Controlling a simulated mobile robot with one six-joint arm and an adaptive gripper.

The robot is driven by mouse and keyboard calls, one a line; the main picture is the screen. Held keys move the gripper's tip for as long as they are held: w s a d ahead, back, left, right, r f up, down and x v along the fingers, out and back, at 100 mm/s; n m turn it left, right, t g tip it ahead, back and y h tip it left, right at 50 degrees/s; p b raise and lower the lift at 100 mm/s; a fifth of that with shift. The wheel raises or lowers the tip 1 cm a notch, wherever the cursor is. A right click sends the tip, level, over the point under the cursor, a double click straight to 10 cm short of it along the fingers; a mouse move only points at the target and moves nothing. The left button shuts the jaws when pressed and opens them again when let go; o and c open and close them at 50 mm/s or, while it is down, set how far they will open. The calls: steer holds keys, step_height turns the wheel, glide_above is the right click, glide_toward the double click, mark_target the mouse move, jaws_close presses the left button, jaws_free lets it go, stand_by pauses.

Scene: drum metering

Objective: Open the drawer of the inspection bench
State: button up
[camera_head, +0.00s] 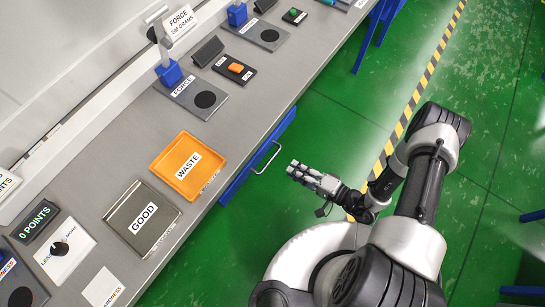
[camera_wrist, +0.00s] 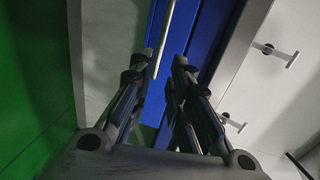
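The inspection bench (camera_head: 215,133) has a blue drawer (camera_head: 238,184) along its front edge, below the orange tray. The drawer carries a pale metal bar handle (camera_head: 268,158). In the head view my gripper (camera_head: 291,170) is just right of the handle, apparently apart from it, with its fingers pointing toward the bench. In the wrist view my gripper (camera_wrist: 161,63) is open, its two fingers parted. The handle (camera_wrist: 165,38) shows as a thin bar running toward the gap, nearer the left finger, against the blue drawer front (camera_wrist: 208,35). The drawer looks closed.
On the bench are the orange WASTE tray (camera_head: 168,153), the grey GOOD tray (camera_head: 110,214), the FORCE stand (camera_head: 187,92) and an orange button (camera_head: 236,68). Green floor (camera_head: 330,120) with a striped line (camera_head: 410,100) lies right of the bench.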

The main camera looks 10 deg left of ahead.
mark_target(272, 157)
steer(key=b+x, duration=0.2)
steer(key=x, duration=0.8)
steer(key=shift+w+a, duration=0.1)
steer(key=shift+a, duration=0.1)
jaws_close()
